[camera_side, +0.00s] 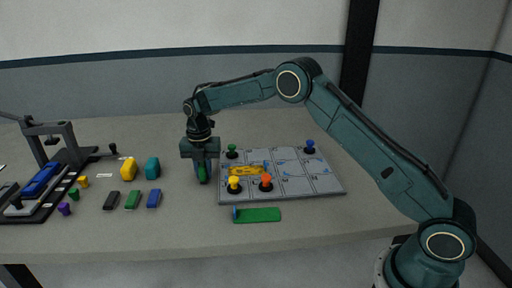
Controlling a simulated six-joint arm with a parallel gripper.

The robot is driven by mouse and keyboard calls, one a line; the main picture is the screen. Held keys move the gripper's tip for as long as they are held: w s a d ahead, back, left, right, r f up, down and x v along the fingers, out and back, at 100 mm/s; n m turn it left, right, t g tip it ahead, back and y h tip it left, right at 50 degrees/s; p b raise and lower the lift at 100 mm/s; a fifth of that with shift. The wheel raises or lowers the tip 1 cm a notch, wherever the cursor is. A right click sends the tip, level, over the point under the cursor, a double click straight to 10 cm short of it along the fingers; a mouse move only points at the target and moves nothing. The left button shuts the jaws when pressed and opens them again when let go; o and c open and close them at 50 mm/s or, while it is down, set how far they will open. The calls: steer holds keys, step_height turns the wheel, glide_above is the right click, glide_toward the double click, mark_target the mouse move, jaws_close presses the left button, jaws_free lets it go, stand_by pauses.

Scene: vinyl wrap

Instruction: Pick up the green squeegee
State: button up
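My gripper (202,177) points down just left of the grey panel, low over the table. A narrow green piece (202,173) shows between its fingers; it looks like the green squeegee, but the fingers hide much of it. I cannot tell whether the fingers press on it or whether it touches the table. Other green things are a small green block (132,200) lying in a row at the left and a flat green strip (260,215) with a blue end in front of the panel.
The grey panel (310,190) carries yellow, red, green and blue knobs. A yellow piece (128,169) and a teal piece (152,168) stand to the left, behind black (111,201) and blue (154,199) blocks. A dark press-like fixture (60,150) stands at far left. The back of the table is clear.

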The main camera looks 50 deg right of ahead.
mark_target(202, 163)
jaws_close()
step_height(202, 163, up, 20)
stand_by(0.8)
stand_by(0.4)
